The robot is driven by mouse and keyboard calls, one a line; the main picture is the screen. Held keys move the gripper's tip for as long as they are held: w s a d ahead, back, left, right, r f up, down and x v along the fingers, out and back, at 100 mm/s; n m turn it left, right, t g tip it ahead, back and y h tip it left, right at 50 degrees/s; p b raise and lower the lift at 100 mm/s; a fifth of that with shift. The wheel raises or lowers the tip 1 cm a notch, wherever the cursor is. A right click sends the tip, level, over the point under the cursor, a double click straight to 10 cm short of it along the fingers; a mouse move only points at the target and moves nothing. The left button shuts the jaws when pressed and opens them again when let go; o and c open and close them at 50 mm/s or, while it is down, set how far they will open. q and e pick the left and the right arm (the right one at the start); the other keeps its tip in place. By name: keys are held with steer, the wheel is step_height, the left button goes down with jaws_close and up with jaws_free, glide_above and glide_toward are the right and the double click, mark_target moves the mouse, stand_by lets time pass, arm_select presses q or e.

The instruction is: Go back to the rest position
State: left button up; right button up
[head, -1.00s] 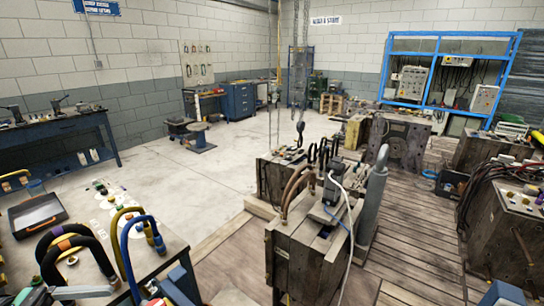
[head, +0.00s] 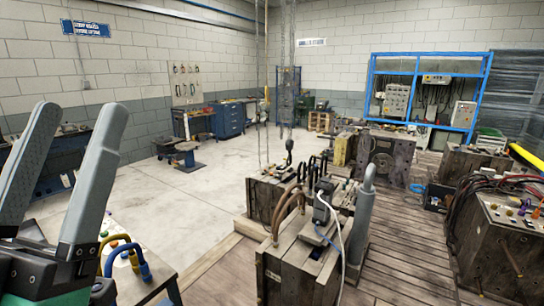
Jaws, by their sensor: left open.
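My left gripper (head: 75,170) is raised large at the left edge of the head view. Its two grey fingers point upward and stand apart, with nothing between them. Behind and below it is the corner of a table (head: 155,285) with looped yellow and blue hoses (head: 128,258). The gripper hides most of that table and part of the workbench behind. My right gripper is not in view.
A mould block (head: 300,270) with hoses and a grey cylinder stands on the plank floor at centre. Another mould (head: 508,240) with cables stands at right. A blue rack (head: 372,95) is at the back. The concrete floor (head: 205,205) is clear.

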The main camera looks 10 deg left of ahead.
arm_select(q)
steer(key=d+r+m+g+h+p, duration=0.1)
steer(key=d+r+h+p, duration=0.2)
steer(key=r+p, duration=3.3)
steer(key=shift+w+r+p, duration=0.2)
steer(key=shift+r+p, duration=0.15)
steer(key=shift+p, duration=0.65)
